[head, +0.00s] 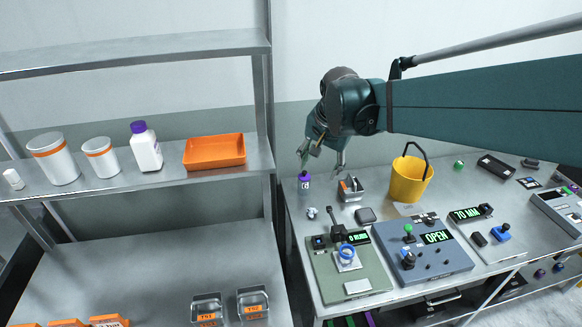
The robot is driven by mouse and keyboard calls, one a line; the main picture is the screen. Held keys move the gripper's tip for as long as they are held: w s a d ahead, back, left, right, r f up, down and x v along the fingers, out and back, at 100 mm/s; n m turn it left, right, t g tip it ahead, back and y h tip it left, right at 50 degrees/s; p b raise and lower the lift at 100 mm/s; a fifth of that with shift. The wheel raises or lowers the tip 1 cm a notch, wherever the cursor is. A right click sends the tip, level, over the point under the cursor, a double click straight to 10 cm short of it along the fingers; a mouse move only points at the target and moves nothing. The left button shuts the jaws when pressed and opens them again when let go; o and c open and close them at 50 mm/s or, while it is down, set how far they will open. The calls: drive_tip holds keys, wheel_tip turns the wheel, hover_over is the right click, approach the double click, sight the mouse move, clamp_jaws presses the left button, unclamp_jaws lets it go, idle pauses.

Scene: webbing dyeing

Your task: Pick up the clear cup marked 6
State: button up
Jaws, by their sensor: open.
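A small container (304,183) with a purple top and a small pale mark stands near the back left corner of the steel table (293,208). The mark looks like a 6, but it is too small to read surely. I cannot tell whether its body is clear. My gripper (321,167) is above the back left of the table, pointing down, with its fingers spread and nothing between them. Its left finger is just above the container, and the right finger is off to its right. They look apart, though the depth gap is hard to judge.
A grey holder (350,189) with small items and a yellow bucket (408,182) stand to the right. Control panels (424,262) fill the table's front. Steel shelving (205,180) at left carries white tubs, a purple-capped bottle (145,150) and an orange tray (214,151).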

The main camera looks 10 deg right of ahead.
sight(304, 172)
drive_tip(key=w+f+m+g, duration=0.1)
drive_tip(key=w+f+m, duration=0.2)
drive_tip(key=w+f, duration=0.5)
drive_tip(key=w+d+f+m+g, duration=0.1)
drive_tip(key=w+f+m, duration=0.2)
drive_tip(key=w+f, duration=0.5)
drive_tip(key=w+d+f+m+g, duration=0.1)
drive_tip(key=w+f+m, duration=0.3)
drive_tip(key=w+f, duration=0.5)
drive_tip(key=shift+w+d+g+b, duration=0.15)
drive_tip(key=shift+w+g, duration=0.05)
drive_tip(key=shift+w, duration=0.5)
drive_tip(key=shift+w+d+g+b, duration=0.1)
drive_tip(key=shift+w+g+b, duration=0.1)
drive_tip(key=shift+w, duration=0.5)
drive_tip(key=shift+w+f, duration=0.25)
drive_tip(key=shift+f, duration=0.35)
drive_tip(key=shift+f, duration=1.3)
drive_tip(key=shift+s+d+f, duration=0.1)
drive_tip(key=shift+d+f, duration=0.05)
drive_tip(key=shift+f, duration=2.45)
